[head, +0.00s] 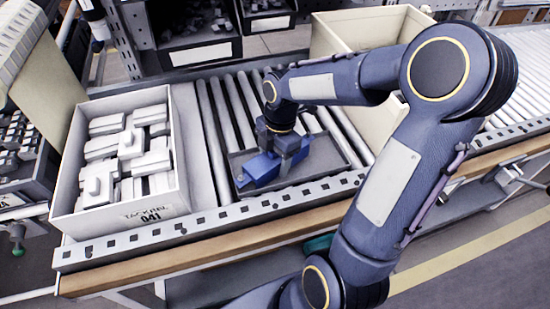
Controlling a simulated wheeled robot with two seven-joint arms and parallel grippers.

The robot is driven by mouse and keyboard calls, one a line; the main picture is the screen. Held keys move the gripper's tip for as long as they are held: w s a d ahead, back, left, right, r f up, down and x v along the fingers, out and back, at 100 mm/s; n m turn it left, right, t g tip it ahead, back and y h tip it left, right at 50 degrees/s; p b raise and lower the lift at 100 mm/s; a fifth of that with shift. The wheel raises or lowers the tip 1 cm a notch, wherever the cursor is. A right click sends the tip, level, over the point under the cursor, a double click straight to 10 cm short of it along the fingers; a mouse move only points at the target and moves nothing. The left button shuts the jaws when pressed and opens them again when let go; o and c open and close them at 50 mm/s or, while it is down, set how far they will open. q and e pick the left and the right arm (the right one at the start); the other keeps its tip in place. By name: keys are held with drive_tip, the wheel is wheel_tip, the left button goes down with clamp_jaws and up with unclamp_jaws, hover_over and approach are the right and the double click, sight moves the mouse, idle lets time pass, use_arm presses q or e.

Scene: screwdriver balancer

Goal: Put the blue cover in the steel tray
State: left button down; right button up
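The blue cover (259,170) is in the left part of the dark steel tray (325,157), low against the tray floor. The tray lies on the roller conveyor. My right gripper (284,158) points down over the tray, right at the cover's right side, and hides part of it. The fingertips are too small and too much covered to tell whether they are shut on the cover, or whether it rests fully on the tray floor. My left gripper is not in view.
A white box (67,205) full of pale parts stands left of the tray. A cream bin (330,40) stands behind, partly hidden by my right arm. Bare rollers (213,115) lie between the box and the tray. A perforated metal rail (215,218) runs along the front edge.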

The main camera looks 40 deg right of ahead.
drive_tip(key=shift+s+f, duration=0.35)
drive_tip(key=shift+s, duration=0.05)
drive_tip(key=shift+r, duration=0.5)
drive_tip(key=r+p, duration=0.1)
drive_tip(key=r, duration=0.2)
drive_tip(key=d+r, duration=0.1)
drive_tip(key=r, duration=0.3)
drive_tip(key=r+p, duration=0.1)
drive_tip(key=r, duration=0.3)
drive_tip(key=shift+w+d+p, duration=0.15)
drive_tip(key=shift+d+p, duration=0.05)
drive_tip(key=shift+p, duration=0.1)
drive_tip(key=shift+r, duration=0.45)
drive_tip(key=s+a+f+m+t+y, duration=0.1)
drive_tip(key=s+a+m+t, duration=0.1)
drive_tip(key=s+a+m, duration=0.2)
drive_tip(key=s+a+f+m+t+y, duration=0.1)
drive_tip(key=s+a+m+t, duration=0.2)
drive_tip(key=s+m, duration=0.6)
drive_tip(key=a+m, duration=0.2)
drive_tip(key=m, duration=0.5)
drive_tip(key=shift+s+m+t, duration=0.3)
drive_tip(key=shift+s+m, duration=0.05)
drive_tip(key=shift+m, duration=0.05)
